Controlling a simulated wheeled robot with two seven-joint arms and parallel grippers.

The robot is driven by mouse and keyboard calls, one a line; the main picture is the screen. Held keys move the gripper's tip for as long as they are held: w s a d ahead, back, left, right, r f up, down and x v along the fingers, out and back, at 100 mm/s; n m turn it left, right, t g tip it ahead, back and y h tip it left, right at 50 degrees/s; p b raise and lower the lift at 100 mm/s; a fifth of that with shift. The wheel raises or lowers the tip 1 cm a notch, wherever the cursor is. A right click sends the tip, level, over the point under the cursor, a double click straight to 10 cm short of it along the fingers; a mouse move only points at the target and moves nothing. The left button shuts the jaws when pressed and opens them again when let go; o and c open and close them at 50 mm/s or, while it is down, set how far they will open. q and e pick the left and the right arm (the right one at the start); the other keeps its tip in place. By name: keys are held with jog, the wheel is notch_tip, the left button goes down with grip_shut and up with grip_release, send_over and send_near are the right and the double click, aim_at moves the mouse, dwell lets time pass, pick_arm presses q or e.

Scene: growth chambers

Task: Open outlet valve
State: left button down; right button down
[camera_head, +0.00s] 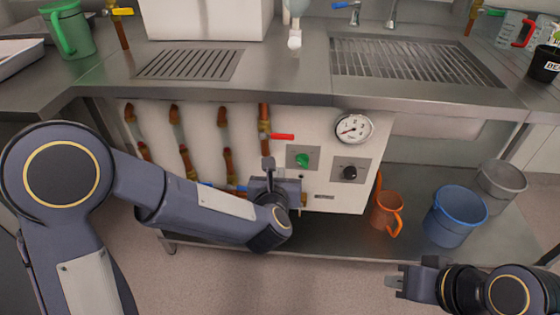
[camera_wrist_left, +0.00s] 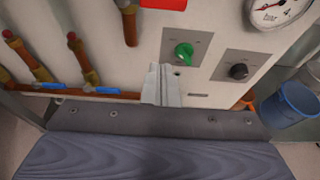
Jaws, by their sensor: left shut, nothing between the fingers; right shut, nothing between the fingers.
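A panel under the counter carries copper pipes with valves. One valve has a red lever (camera_head: 283,137) pointing right; it also shows at the top of the left wrist view (camera_wrist_left: 163,4). Lower pipes have blue levers (camera_head: 205,184), lying level in the left wrist view (camera_wrist_left: 48,86). I cannot tell which one is the outlet valve. My left gripper (camera_head: 268,163) is shut and empty, in front of the panel below the red lever; its fingers (camera_wrist_left: 161,84) appear left of and below the green knob (camera_wrist_left: 184,51). My right gripper (camera_head: 396,281) is shut and empty, low at the right.
The panel also has a black knob (camera_head: 350,172) and a pressure gauge (camera_head: 354,129). An orange jug (camera_head: 386,211), a blue bucket (camera_head: 455,215) and a grey bucket (camera_head: 502,180) stand on the lower shelf. The steel counter edge (camera_head: 300,93) overhangs the panel.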

aim_at(276, 137)
pick_arm(q)
jog(key=a+x, duration=0.1)
jog(key=x, duration=0.8)
jog(key=r, duration=0.4)
jog(key=shift+w+d, duration=0.1)
jog(key=shift+d, duration=0.3)
